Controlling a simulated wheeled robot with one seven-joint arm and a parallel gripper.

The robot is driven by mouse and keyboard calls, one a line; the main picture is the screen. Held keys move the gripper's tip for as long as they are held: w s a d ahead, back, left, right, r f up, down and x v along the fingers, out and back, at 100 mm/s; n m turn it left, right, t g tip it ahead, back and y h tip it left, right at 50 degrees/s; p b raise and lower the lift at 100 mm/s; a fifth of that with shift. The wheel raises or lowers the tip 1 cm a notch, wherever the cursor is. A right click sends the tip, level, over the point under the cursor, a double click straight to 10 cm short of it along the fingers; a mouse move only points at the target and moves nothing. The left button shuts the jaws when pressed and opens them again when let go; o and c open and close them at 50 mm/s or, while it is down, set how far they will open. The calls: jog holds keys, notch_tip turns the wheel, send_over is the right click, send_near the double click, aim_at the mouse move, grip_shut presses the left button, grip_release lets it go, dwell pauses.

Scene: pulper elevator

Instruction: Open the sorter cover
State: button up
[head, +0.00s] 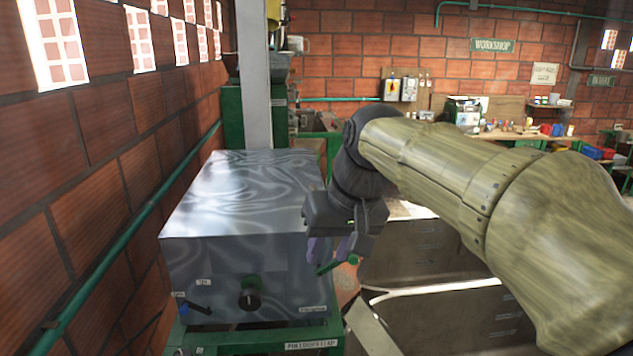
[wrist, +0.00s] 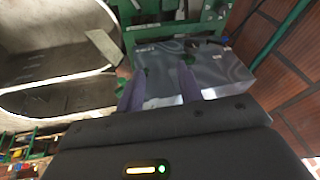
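The sorter cover appears to be the shiny grey metal box (head: 240,195) on a green frame at the left of the head view; its top looks flat and closed. A dark round knob with a green part (head: 250,293) is on its front face, and small labels are stuck there. My gripper (head: 328,252) is beside the box's right side, with purple fingers pointing down. In the wrist view the fingers of my gripper (wrist: 160,72) are apart with nothing clearly held, and the metal box (wrist: 222,72) lies beyond them. Whether the fingers touch it I cannot tell.
A brick wall (head: 90,180) with a green pipe runs close along the left. A grey post (head: 254,80) stands behind the box. Large open grey basins (head: 430,245) lie to the right, below my arm. A cluttered workbench (head: 500,135) is far back.

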jog(key=s+a+r+n, duration=0.1)
jog(key=s+a+r, duration=0.1)
jog(key=r, duration=0.4)
jog(key=s+a+r+n+y+p, duration=0.1)
jog(key=s+a+r, duration=0.1)
jog(key=r, duration=0.5)
jog(key=shift+s+a+r, duration=0.3)
jog(key=shift+s, duration=0.45)
jog(key=shift+a+n, duration=0.1)
jog(key=shift+n, duration=0.2)
